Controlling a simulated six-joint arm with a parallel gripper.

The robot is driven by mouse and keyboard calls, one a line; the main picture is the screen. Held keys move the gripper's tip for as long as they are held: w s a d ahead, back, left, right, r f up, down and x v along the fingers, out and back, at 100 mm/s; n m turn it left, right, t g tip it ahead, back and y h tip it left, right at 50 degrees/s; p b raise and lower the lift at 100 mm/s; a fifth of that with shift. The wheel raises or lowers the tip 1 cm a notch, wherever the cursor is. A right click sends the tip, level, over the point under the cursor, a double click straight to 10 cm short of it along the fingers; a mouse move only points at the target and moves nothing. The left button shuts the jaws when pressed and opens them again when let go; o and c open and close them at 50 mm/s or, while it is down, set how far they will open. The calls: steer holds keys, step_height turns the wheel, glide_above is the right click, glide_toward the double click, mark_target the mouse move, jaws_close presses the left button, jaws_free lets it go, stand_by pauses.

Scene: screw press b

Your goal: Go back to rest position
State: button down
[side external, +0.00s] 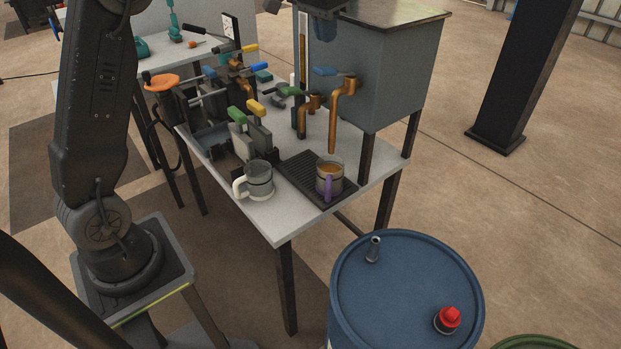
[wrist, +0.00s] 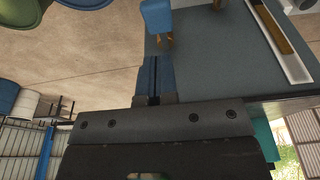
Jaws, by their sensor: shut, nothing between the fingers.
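My gripper (wrist: 155,65) is shut and empty in the wrist view, its two blue fingers pressed together. It is beside the grey tank (wrist: 205,65), with a blue tap handle (wrist: 157,18) beyond the fingertips. A mug with a purple handle (side external: 328,182) and brown contents stands upright on the black drip tray (side external: 296,176), below the copper tap (side external: 342,100).
A grey mug with a cream handle (side external: 259,182) stands on the white table (side external: 275,222) left of the tray. Levers with coloured grips (side external: 237,115) crowd the table behind it. A blue barrel (side external: 395,290) stands in front; a dark pillar (side external: 520,75) stands at right.

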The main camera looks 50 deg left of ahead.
steer(key=s+d+r+t, duration=0.1)
steer(key=s+d+r, duration=0.1)
steer(key=s+d, duration=0.5)
steer(key=s+d+f+t, duration=0.1)
steer(key=s+f, duration=0.3)
steer(key=s, duration=0.7)
steer(key=s+d+f+t, duration=0.1)
steer(key=s+f, duration=0.4)
steer(key=s, duration=0.7)
steer(key=shift+d, duration=0.7)
